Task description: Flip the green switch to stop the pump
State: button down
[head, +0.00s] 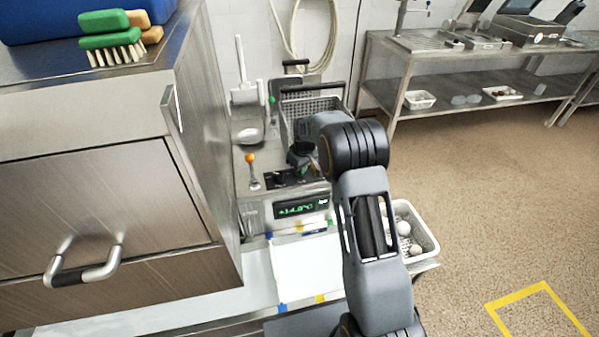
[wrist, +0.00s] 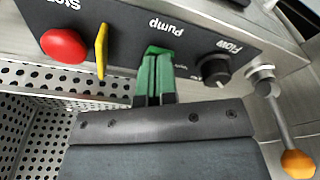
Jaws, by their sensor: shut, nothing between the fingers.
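The green switch (wrist: 158,50) is on the dark control panel beside the printed word "Pump" in the wrist view. My gripper (wrist: 155,80) is shut and empty, its two narrow greenish fingers side by side and pointing at the switch. The fingertips are at the switch or right in front of it; I cannot tell if they touch. They hide the lower part of the switch, so its flip position cannot be told. In the head view my gripper (head: 302,155) is small and dark over the control station, and the switch is hidden there.
A red stop button (wrist: 64,46) and a yellow piece (wrist: 101,50) sit left of the switch. A black Flow knob (wrist: 214,69) and an orange-tipped lever (wrist: 297,163) are to the right. A perforated basket (head: 312,104) is behind the panel; a green display (head: 301,207) is in front.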

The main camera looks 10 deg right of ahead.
jog(key=shift+f, duration=0.3)
jog(key=shift+r, duration=0.2)
jog(key=shift+r+p, duration=2)
jog(key=shift+r, duration=1.4)
